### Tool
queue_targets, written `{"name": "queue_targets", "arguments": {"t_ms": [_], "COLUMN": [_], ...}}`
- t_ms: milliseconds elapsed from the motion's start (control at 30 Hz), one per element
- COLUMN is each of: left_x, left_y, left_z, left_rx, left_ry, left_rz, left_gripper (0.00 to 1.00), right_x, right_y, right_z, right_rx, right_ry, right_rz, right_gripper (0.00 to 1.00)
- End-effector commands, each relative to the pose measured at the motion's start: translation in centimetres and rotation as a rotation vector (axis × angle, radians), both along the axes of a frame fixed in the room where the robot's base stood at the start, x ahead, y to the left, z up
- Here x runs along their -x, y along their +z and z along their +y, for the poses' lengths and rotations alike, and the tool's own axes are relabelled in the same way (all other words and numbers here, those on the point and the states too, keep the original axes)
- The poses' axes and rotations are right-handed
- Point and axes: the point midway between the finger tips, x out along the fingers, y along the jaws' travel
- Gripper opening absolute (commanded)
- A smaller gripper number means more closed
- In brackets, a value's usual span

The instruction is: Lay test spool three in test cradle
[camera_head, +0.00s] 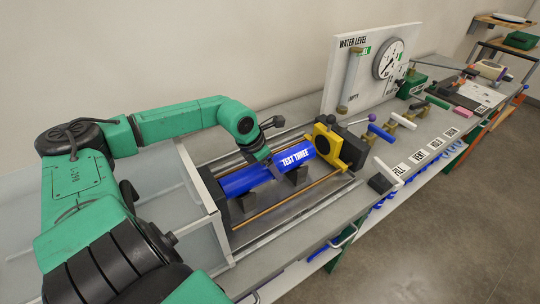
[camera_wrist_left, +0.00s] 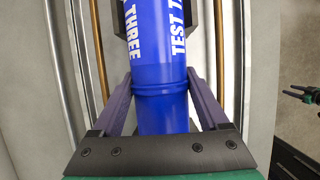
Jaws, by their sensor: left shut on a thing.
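Test spool three (camera_head: 242,181) is a blue pipe with white "TEST THREE" lettering; it also shows in the left wrist view (camera_wrist_left: 157,60). My left gripper (camera_head: 268,158) is over the spool from above. In the left wrist view, its two purple-grey fingers (camera_wrist_left: 158,100) are shut on the spool, one along each side. The spool lies lengthwise in line with the test cradle (camera_head: 297,175), at its dark supports, between a dark end block and a yellow clamp ring. I cannot tell whether its weight rests on the supports.
The yellow clamp ring (camera_head: 328,147) stands at the spool's far end. A dark end block (camera_head: 215,193) is at the near end. Brass-coloured rods (camera_head: 285,202) run beside the cradle. A gauge board (camera_head: 372,62) and several valve handles stand farther along the bench.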

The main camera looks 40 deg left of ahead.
Motion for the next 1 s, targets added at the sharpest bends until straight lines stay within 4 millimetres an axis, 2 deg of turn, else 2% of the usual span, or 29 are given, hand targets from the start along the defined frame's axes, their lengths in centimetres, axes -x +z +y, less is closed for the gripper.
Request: {"name": "queue_targets", "arguments": {"t_ms": [400, 433, 467, 500, 767, 1000], "left_x": [-0.1, -0.1, -0.1, 0.0, 0.1, 0.7], "left_y": [-1.0, -0.9, -0.9, -0.9, -0.8, 0.9], "left_z": [0.0, 0.0, 0.0, 0.0, 0.0, 0.1], "left_rx": [0.001, 0.001, 0.001, 0.001, -0.001, -0.005], "left_ry": [0.000, 0.000, 0.000, 0.000, -0.001, -0.012], "left_rz": [-0.002, -0.002, -0.002, -0.002, 0.001, 0.003], "left_gripper": [0.00, 0.85, 0.96, 1.00, 1.00, 1.00], "right_x": [0.0, 0.0, 0.0, 0.0, 0.0, 0.0], "right_y": [-1.0, -1.0, -0.9, -0.9, -0.8, 0.7], "right_z": [0.0, 0.0, 0.0, 0.0, 0.0, 0.0], "right_rx": [0.000, 0.000, 0.000, 0.000, 0.000, 0.000], "right_ry": [0.000, 0.000, 0.000, 0.000, 0.000, 0.000], "right_rz": [0.000, 0.000, 0.000, 0.000, 0.000, 0.000], "right_gripper": [0.50, 0.50, 0.50, 0.50, 0.50, 0.50]}}
